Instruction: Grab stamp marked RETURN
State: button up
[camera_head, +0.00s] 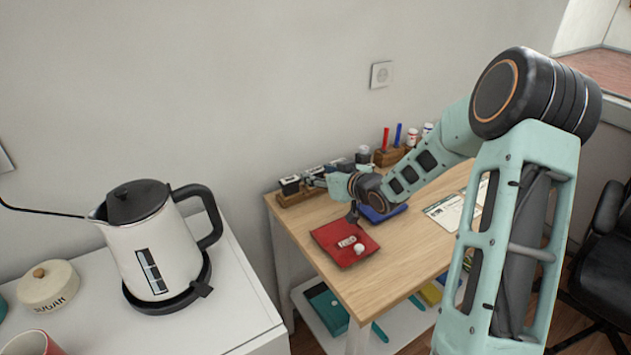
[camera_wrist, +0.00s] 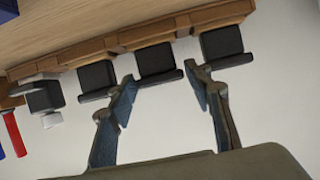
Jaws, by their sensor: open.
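Several black stamps stand in a row in a wooden rack (camera_head: 297,197) at the back left of the desk. The leftmost stamp (camera_head: 289,183) has a white top; I cannot read RETURN on any of them. In the wrist view the rack (camera_wrist: 180,24) holds black stamps: a right one (camera_wrist: 222,42), a middle one (camera_wrist: 154,60) and a left one (camera_wrist: 97,77). My gripper (camera_wrist: 162,84) is open, with its fingertips on either side of the middle stamp, close to its edge. I cannot tell whether they touch it. In the head view my arm partly hides the rack.
A paper sheet (camera_head: 447,211) lies to the right. Another wooden holder (camera_head: 388,157) has red and blue markers. A kettle (camera_head: 160,245) stands on the left counter.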

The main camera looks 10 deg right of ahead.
jog(key=shift+c, duration=0.4)
jog(key=c, duration=0.7)
jog(key=shift+r, duration=0.1)
